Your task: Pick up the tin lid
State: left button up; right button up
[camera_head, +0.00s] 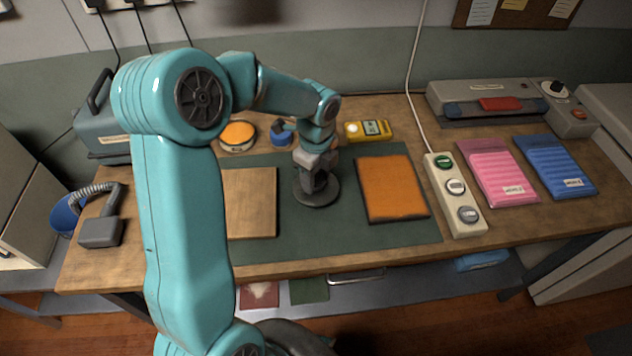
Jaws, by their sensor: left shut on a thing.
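The tin lid (318,199) is a dark grey round disc at the middle of the green mat (300,240). My left gripper (316,182) points down over it from above and is shut on it. The fingers hide the middle of the disc. I cannot tell whether the lid touches the mat or is slightly above it. An open round tin with orange contents (238,134) stands behind and to the left. My right gripper is not in view.
A wooden board (250,203) lies left of the lid and an orange pad (390,188) right of it. A yellow meter (369,130) and a blue round item (281,136) stand behind. A power strip (456,195) and pink and blue packs (497,173) are at right. The front mat is clear.

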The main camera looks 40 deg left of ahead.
aim_at(316, 179)
pick_arm(q)
notch_tip(316, 179, up, 16)
jog(key=p, duration=0.1)
jog(key=w+a+n+p, duration=0.3)
jog(key=a+n+p, duration=0.1)
jog(key=a, duration=0.3)
jog(key=a+f+n+p, duration=0.3)
jog(key=a+n, duration=0.2)
jog(key=a, duration=0.3)
jog(key=a+f+n+p, duration=0.25)
jog(key=a+n, duration=0.25)
jog(key=a, duration=0.3)
jog(key=s+a+f+n, duration=0.1)
jog(key=a+f, duration=0.1)
jog(key=s+a+f+n+b, duration=0.1)
jog(key=s+a+f, duration=0.1)
jog(key=f, duration=0.1)
jog(key=s+a+f+n, duration=0.1)
jog(key=a+f, duration=0.1)
jog(key=a, duration=0.1)
jog(key=shift+s+f+n, duration=0.25)
jog(key=shift+f+n, duration=0.15)
jog(key=shift+f+b, duration=0.65)
jog(key=shift+f, duration=0.4)
jog(key=shift+f, duration=0.15)
